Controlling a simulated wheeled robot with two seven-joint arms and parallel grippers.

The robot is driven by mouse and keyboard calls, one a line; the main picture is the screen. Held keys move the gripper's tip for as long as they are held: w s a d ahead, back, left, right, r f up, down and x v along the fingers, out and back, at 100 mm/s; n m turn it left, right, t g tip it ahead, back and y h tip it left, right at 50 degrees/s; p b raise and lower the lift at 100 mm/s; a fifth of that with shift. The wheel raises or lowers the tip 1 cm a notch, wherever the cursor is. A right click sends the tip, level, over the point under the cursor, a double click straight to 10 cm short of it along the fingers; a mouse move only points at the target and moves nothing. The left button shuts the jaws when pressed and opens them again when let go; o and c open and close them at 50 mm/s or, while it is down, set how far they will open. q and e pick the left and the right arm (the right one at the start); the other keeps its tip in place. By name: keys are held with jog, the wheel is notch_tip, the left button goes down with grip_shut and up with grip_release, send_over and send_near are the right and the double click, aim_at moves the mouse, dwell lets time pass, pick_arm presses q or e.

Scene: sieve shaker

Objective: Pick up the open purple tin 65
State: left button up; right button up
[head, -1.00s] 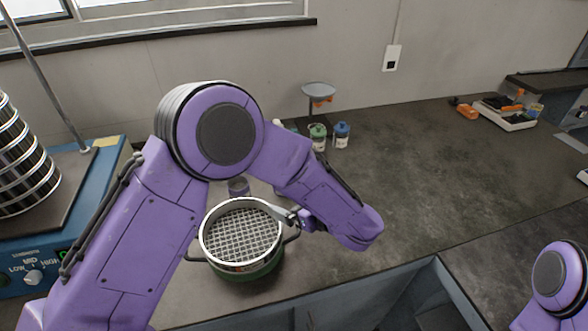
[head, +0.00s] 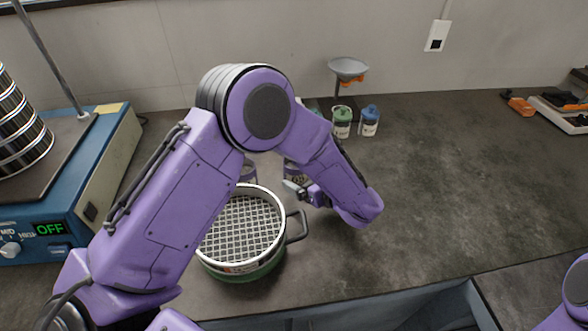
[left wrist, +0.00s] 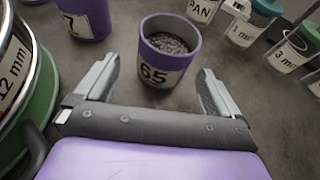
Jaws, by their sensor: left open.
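The open purple tin 65 (left wrist: 170,60) stands upright on the bench in the left wrist view, with dark grains inside and its 65 label towards me. My left gripper (left wrist: 157,92) is open, its two fingers pointing at the tin from either side, with the tin just ahead and not gripped. In the head view the left gripper (head: 295,188) is low over the bench, right of the sieve, and the tin (head: 293,170) is mostly hidden behind my arm. My right gripper is out of view.
A mesh sieve on a green pan (head: 240,235) stands close to the left gripper. Another purple tin (left wrist: 82,18) is left of tin 65. Labelled jars (left wrist: 250,30) stand to the right. The sieve shaker (head: 70,180) reads OFF.

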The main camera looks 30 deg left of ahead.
aim_at(302, 173)
pick_arm(q)
jog(key=x, duration=0.1)
jog(key=p+x, duration=0.1)
jog(key=x, duration=0.2)
jog(key=shift+w+a+r, duration=0.15)
jog(key=shift+w+r, duration=0.1)
jog(key=shift+w, duration=0.15)
jog(key=shift+a+f, duration=0.2)
jog(key=shift+a, duration=0.05)
jog(key=c, duration=1.1)
jog(key=shift+r, duration=0.15)
